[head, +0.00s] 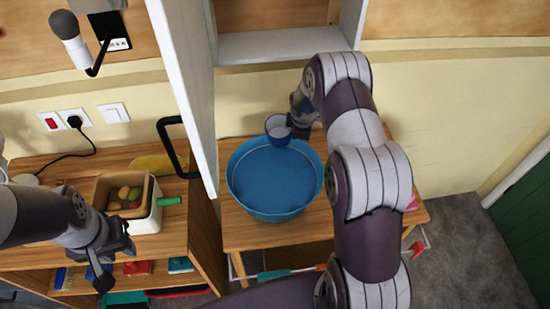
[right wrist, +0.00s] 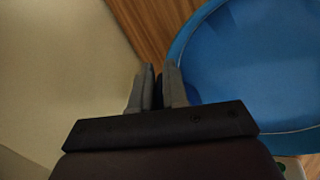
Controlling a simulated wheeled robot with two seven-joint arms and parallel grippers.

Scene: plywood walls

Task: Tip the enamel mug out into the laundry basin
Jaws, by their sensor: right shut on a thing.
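The enamel mug (head: 278,127) is small and blue with a pale inside. In the head view it is at the back rim of the round blue laundry basin (head: 236,196), its mouth facing my camera. I cannot tell how far it is tilted or whether it touches the rim. My right gripper (head: 294,124) is shut on the mug from its right side, partly hidden by my arm. The right wrist view shows the fingers (right wrist: 158,90) close together beside the basin (right wrist: 235,70); the mug is not clear there. My left gripper (head: 112,262) is open and empty at the lower left.
The basin stands on a wooden table (head: 237,236). A white upright panel (head: 183,90) divides it from the left counter, where a box (head: 148,219) holds roundish items. A black handle (head: 165,150) sticks out by the panel. Grey floor (head: 465,240) is clear at right.

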